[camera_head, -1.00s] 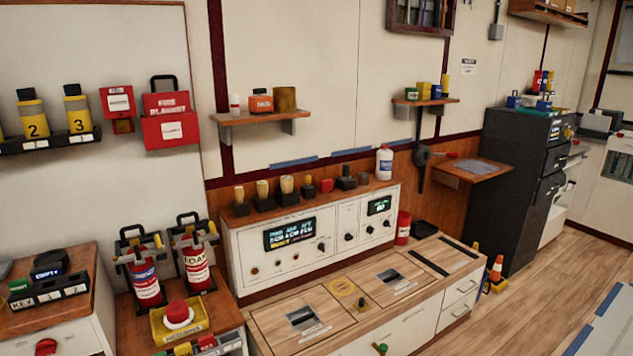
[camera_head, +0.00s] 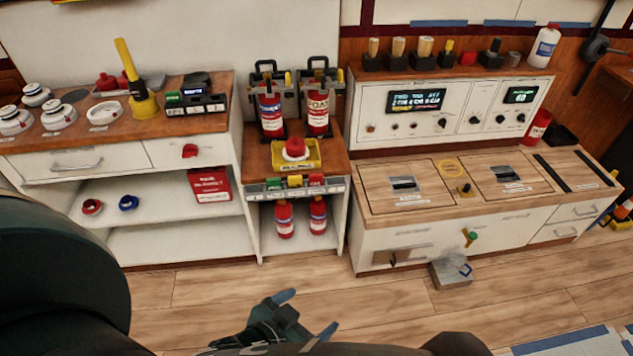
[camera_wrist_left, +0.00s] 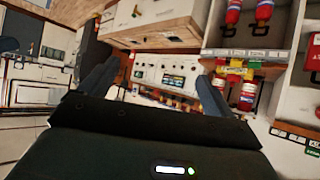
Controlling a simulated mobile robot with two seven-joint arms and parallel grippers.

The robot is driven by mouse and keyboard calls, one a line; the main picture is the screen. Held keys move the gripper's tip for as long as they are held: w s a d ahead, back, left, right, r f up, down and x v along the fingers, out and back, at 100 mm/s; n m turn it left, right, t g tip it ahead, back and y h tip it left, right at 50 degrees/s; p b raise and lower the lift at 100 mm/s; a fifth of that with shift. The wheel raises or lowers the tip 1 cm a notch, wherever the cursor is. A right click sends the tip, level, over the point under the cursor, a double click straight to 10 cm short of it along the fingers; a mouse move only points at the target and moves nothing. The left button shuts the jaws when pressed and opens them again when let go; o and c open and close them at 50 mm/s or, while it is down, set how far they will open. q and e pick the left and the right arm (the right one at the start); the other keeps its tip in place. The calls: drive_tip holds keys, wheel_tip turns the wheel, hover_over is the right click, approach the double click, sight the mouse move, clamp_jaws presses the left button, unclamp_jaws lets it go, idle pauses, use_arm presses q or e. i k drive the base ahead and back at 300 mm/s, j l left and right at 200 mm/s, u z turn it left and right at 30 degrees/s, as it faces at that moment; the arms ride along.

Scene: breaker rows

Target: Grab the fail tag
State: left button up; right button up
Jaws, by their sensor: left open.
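A rack of coloured tags (camera_head: 335,189) runs along the front edge of the small middle cabinet. It holds a green tag (camera_head: 273,184), a yellow tag (camera_head: 294,181) and a red tag (camera_head: 317,180). Their lettering is too small to read, so I cannot confirm which one is the fail tag. The tags also show right of centre in the left wrist view, the yellow one (camera_wrist_left: 235,69) among them. My left gripper (camera_head: 305,314) is open and empty, low in front of the cabinet and apart from the tags. It also shows in the left wrist view (camera_wrist_left: 157,85). My right gripper is not visible.
Extinguishers stand on top of the middle cabinet (camera_head: 258,153) and on its lower shelf, around the tag rack. A red button on a yellow base (camera_head: 296,153) sits just above. A grey block (camera_head: 450,272) is at the console's front. The wooden floor (camera_head: 390,310) is mostly clear.

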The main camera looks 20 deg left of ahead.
sight(315, 179)
drive_tip(key=i+l+u, duration=0.1)
drive_tip(key=u, duration=0.25)
drive_tip(key=i+l+u, duration=0.15)
drive_tip(key=u, duration=0.2)
drive_tip(key=i+l+u, duration=0.2)
drive_tip(key=u, duration=0.15)
drive_tip(key=i+l, duration=0.25)
drive_tip(key=l, duration=0.15)
drive_tip(key=i+l+u, duration=0.15)
drive_tip(key=i+l, duration=0.35)
drive_tip(key=l, duration=0.3)
drive_tip(key=i+l+u, duration=0.1)
drive_tip(key=i+l, duration=0.15)
drive_tip(key=l, duration=0.15)
